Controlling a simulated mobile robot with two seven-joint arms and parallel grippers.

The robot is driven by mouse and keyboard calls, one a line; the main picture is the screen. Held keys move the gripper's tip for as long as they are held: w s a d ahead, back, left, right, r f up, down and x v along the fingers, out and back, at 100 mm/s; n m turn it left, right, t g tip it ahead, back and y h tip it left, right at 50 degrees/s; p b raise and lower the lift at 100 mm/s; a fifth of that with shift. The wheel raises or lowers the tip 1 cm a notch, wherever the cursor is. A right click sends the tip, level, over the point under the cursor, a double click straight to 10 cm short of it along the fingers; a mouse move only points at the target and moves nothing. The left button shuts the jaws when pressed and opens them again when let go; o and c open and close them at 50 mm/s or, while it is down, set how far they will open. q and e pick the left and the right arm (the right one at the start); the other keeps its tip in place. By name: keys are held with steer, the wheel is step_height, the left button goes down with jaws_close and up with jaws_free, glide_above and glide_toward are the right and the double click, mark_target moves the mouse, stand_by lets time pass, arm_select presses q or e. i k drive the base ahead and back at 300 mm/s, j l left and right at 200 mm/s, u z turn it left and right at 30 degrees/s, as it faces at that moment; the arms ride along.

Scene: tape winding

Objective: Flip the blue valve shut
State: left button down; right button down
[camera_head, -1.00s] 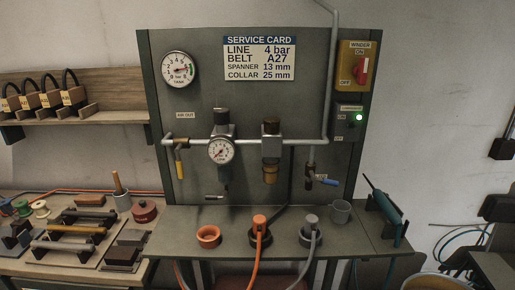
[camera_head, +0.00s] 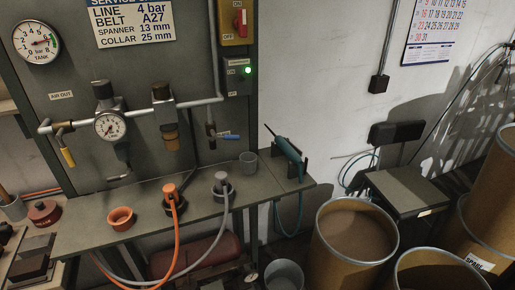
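The blue valve handle (camera_head: 229,137) is on the vertical grey pipe (camera_head: 208,90) at the right part of the dark panel. The handle points right, roughly level, at a right angle to the pipe. A small fitting hangs below it. Neither of my grippers shows in the head view.
Below the valve is a narrow bench (camera_head: 95,241) with an orange hose plug (camera_head: 171,193), a grey hose plug (camera_head: 221,183), an orange ring (camera_head: 121,217) and a grey cup (camera_head: 248,163). A teal tool (camera_head: 288,151) rests at its right end. Large drums (camera_head: 354,240) stand on the right.

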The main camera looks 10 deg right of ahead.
mark_target(225, 137)
steer(key=z, duration=1.3)
steer(key=k+l, duration=0.25)
steer(key=k, duration=0.15)
steer(key=j+z, duration=0.05)
